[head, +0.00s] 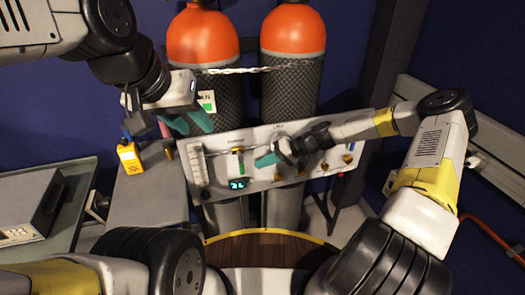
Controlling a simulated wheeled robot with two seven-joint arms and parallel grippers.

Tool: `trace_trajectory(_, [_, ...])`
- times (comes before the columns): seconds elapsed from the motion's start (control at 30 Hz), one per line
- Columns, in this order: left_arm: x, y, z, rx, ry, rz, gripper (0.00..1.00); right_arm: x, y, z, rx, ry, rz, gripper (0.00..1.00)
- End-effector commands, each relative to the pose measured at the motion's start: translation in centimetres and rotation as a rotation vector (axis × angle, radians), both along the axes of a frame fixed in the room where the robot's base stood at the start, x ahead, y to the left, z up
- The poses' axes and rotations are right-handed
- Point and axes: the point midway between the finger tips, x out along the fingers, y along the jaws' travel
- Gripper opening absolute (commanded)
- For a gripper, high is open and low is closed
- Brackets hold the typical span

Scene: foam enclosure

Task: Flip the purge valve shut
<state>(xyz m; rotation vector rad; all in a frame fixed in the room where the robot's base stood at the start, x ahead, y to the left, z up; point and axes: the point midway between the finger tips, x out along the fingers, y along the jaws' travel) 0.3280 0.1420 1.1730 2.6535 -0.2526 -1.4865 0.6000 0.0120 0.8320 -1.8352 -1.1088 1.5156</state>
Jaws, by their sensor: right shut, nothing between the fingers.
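A white panel (215,144) stands in front of two gas cylinders. On its left half is a small brass valve with a green lever (241,167) that hangs straight down; I take it to be the purge valve, but the lettering above it is too small to read. My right gripper (264,160) reaches in from the right across the panel. Its teal fingers are shut and empty, just right of the lever, with a small gap showing. My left gripper (190,123) is above the panel's upper left, its teal fingers apart and empty.
Two orange-topped cylinders (203,38) (293,30) stand behind the panel. A lit display (238,184) sits below the lever. Brass fittings (347,158) are on the panel's right side. A yellow handheld device (129,158) is on the grey surface at left.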

Motion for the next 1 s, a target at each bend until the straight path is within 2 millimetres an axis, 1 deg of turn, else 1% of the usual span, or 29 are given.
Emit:
trace_trajectory(0.03, [0.0,0.0,0.0,0.000,0.000,0.000,0.36,0.1,-0.1,0.1,0.000,-0.001,0.001,0.00])
trace_trajectory(0.27, [0.0,0.0,0.0,-0.001,0.000,0.001,0.36,0.1,-3.2,1.7,-0.001,-0.001,-0.002,0.00])
trace_trajectory(0.5, [0.0,0.0,0.0,0.000,0.000,0.000,0.36,-0.1,-6.8,3.7,-0.001,-0.002,-0.002,0.00])
trace_trajectory(0.6, [0.0,0.0,0.0,0.000,0.000,0.000,0.36,-0.1,-7.9,4.3,-0.001,-0.001,-0.001,0.00])
trace_trajectory(0.7, [0.0,0.0,0.0,0.000,0.000,0.000,0.36,-0.2,-8.5,4.7,-0.002,-0.001,0.000,0.00])
trace_trajectory(0.83, [0.0,0.0,0.0,0.000,0.000,0.000,0.36,-0.8,-8.7,5.3,-0.043,0.002,0.023,0.00])
trace_trajectory(0.93, [0.0,0.0,0.0,0.000,0.000,0.000,0.36,-2.1,-8.6,6.3,-0.130,0.008,0.061,0.00])
trace_trajectory(1.0, [0.0,0.0,0.0,0.000,0.000,0.000,0.36,-3.2,-8.8,7.4,-0.214,0.012,0.088,0.00])
